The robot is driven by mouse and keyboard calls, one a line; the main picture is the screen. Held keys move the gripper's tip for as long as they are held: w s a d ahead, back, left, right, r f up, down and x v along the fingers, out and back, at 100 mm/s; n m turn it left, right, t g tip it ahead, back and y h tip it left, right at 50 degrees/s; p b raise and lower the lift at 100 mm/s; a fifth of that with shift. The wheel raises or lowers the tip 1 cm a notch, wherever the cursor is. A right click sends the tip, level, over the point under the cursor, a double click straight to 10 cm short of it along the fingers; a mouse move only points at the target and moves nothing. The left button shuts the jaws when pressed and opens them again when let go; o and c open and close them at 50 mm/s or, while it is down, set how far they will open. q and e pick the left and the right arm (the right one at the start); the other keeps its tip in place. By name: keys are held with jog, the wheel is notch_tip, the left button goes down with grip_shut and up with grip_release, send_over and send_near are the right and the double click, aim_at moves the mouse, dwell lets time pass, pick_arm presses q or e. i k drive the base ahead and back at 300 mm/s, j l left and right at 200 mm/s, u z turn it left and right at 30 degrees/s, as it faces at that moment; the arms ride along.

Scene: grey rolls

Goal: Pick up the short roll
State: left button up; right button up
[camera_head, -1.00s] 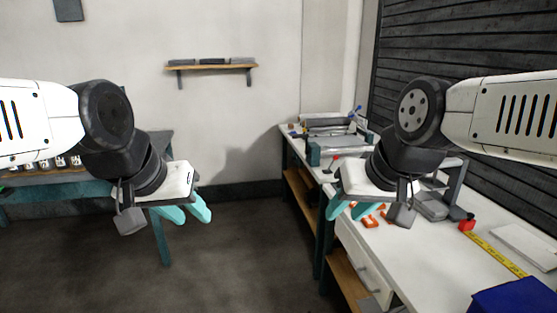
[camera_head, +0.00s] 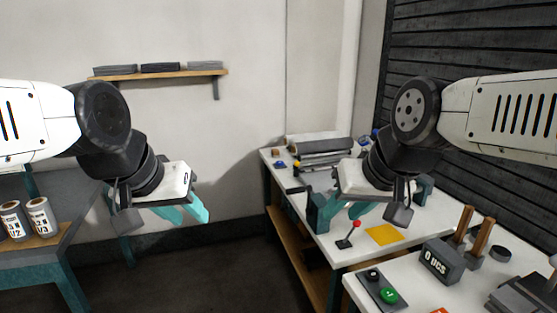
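Grey rolls (camera_head: 322,159) lie at the far end of the white workbench (camera_head: 316,226), partly behind my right gripper's arm. They are small and overlap, so I cannot tell which is the short one. My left gripper (camera_head: 187,214) hangs over open floor to the left of the bench, with its teal fingers apart and nothing seen between them. My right gripper (camera_head: 345,211) hangs in front of the bench top, nearer to me than the rolls. Its teal fingers are apart and empty.
A left table (camera_head: 58,256) holds white labelled cans (camera_head: 40,217). A wall shelf (camera_head: 160,75) carries grey slabs. Floor between is clear.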

aim_at(298, 149)
jog(key=i+j+z, duration=0.25)
jog(key=i, duration=0.2)
jog(key=i+j+z, duration=0.1)
jog(key=i+z, duration=0.15)
jog(key=i, duration=0.2)
